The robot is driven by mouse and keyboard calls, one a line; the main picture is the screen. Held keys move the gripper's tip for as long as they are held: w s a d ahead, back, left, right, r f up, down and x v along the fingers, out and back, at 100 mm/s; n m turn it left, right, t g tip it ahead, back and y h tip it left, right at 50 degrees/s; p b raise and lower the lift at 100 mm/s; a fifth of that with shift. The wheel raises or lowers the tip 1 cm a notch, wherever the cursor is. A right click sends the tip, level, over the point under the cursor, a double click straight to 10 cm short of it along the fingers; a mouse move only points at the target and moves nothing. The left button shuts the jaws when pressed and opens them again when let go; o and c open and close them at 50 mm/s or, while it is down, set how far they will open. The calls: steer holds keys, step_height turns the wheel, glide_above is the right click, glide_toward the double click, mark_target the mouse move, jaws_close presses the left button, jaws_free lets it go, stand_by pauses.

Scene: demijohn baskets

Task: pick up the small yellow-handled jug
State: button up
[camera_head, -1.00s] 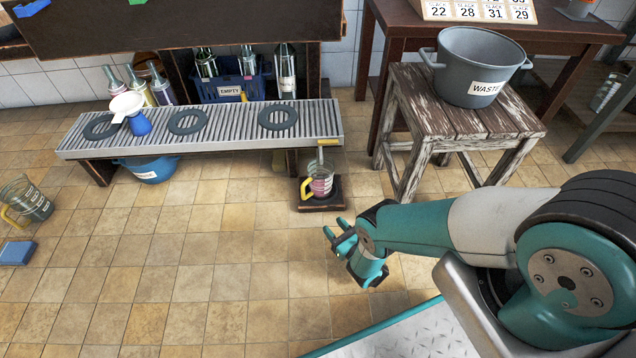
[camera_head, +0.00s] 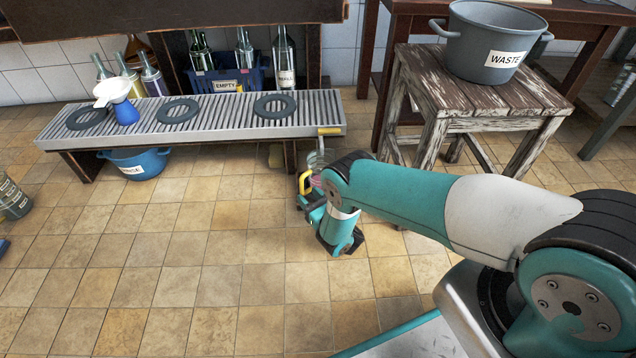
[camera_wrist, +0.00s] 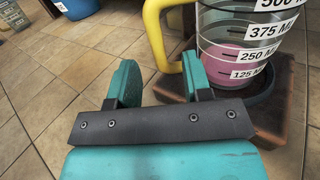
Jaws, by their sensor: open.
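My gripper (camera_wrist: 160,82) is open and empty, just short of the jug. Its right finger is close to the handle's lower end; I cannot tell whether they touch.
The slatted bench (camera_head: 215,128) holds dark rings and a funnel, with a blue tub (camera_head: 137,164) beneath. A worn stool (camera_head: 470,98) carrying a grey waste pot (camera_head: 487,40) stands right of the jug. Another jug (camera_head: 13,198) is at the left edge. The floor in front is clear.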

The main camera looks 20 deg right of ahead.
mark_target(303, 191)
steer(key=w+b, duration=0.1)
steer(key=b, duration=0.1)
steer(key=w+f+b, duration=0.1)
steer(key=b, duration=0.1)
steer(key=shift+w+a, duration=0.15)
steer(key=shift+a, duration=0.25)
steer(key=shift+w+a+r+b, duration=0.1)
steer(key=shift+w+r+b, duration=0.15)
steer(key=shift+b, duration=0.6)
steer(key=shift+w+r, duration=0.15)
jaws_close()
